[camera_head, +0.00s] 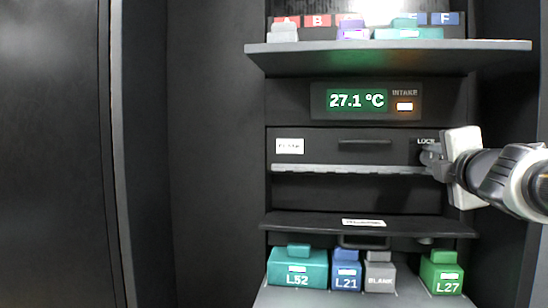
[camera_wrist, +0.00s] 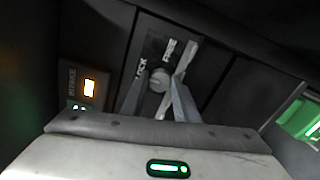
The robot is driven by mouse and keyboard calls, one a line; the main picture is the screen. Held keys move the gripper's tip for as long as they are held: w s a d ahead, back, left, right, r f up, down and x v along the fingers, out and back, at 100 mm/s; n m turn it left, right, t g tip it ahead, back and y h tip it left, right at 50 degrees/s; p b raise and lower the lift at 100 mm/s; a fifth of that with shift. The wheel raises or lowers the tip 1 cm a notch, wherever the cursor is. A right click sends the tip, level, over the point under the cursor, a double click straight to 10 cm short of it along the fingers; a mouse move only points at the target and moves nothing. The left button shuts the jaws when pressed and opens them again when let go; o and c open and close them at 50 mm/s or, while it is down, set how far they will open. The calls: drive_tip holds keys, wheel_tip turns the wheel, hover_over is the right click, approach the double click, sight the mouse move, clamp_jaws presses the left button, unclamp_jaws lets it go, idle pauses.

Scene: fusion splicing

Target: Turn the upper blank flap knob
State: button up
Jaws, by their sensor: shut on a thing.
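The upper flap (camera_head: 318,146) is a dark upright panel with a small white label, too blurred to read surely, and a bar handle. Its knob is at the panel's right end, under the word LOCK, mostly hidden by my gripper (camera_head: 431,157) in the head view. In the wrist view the knob (camera_wrist: 158,79) is a small round grey piece on a plate marked LOCK and FREE. My gripper (camera_wrist: 161,84) has its two fingers on either side of the knob, shut on it. I cannot tell which word the knob points to.
A grey shelf (camera_head: 390,50) juts out above, over a display (camera_head: 357,100) reading 27.1 °C with a lit INTAKE lamp. A lower flap (camera_head: 300,223) juts out below. Teal, blue, grey and green blocks stand at the bottom, including L52 (camera_head: 297,280). The left side is bare wall.

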idle(0.3)
drive_tip(key=o, duration=1.1)
drive_tip(key=shift+c, duration=0.2)
drive_tip(key=p+v, duration=0.7)
drive_tip(key=v, duration=1)
drive_tip(key=shift+s, duration=0.25)
drive_tip(key=shift+s+a, duration=0.1)
